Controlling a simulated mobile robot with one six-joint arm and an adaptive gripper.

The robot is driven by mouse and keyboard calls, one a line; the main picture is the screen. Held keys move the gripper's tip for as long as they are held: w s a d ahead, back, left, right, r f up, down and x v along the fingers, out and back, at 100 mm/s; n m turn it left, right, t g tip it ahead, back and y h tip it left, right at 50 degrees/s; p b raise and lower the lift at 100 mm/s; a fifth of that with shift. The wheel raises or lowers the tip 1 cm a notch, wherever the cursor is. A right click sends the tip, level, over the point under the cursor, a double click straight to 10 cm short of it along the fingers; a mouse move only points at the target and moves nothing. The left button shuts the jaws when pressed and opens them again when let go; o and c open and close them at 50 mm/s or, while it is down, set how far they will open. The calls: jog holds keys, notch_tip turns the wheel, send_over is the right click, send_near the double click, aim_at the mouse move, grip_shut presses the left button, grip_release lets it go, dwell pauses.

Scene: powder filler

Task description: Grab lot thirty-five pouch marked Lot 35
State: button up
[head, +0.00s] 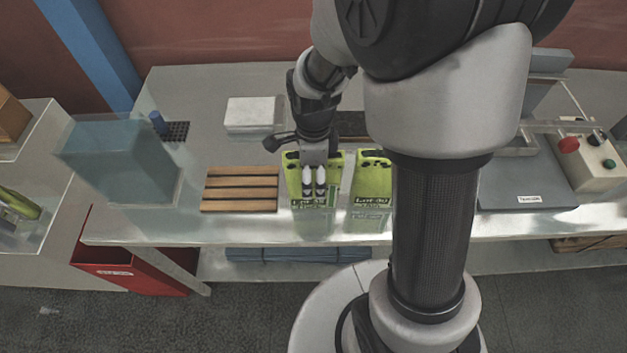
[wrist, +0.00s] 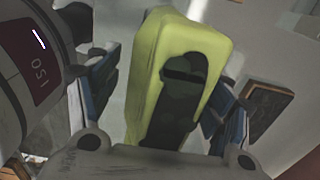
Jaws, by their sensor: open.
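Two yellow-green pouches with dark windows stand side by side near the table's front edge. The left pouch (head: 294,183) is behind my gripper (head: 314,182) in the head view; its front label is too small and partly covered to read surely. The right pouch (head: 373,180) has a label that looks like "Lot 30", but the last digit is unclear. In the wrist view, a yellow-green pouch (wrist: 182,36) stands between the blue-padded fingers of my open gripper (wrist: 165,98). Gaps show beside it; I cannot tell whether either finger touches it.
A wooden slatted rack (head: 240,190) lies left of the pouches. A translucent blue box (head: 118,160) and a white block (head: 254,114) stand farther left and back. A grey scale-like plate (head: 525,178) and a control box with a red button (head: 582,160) are at right.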

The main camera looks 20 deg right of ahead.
jog(key=shift+c, duration=0.3)
jog(key=c, duration=1.3)
jog(key=shift+r, duration=0.1)
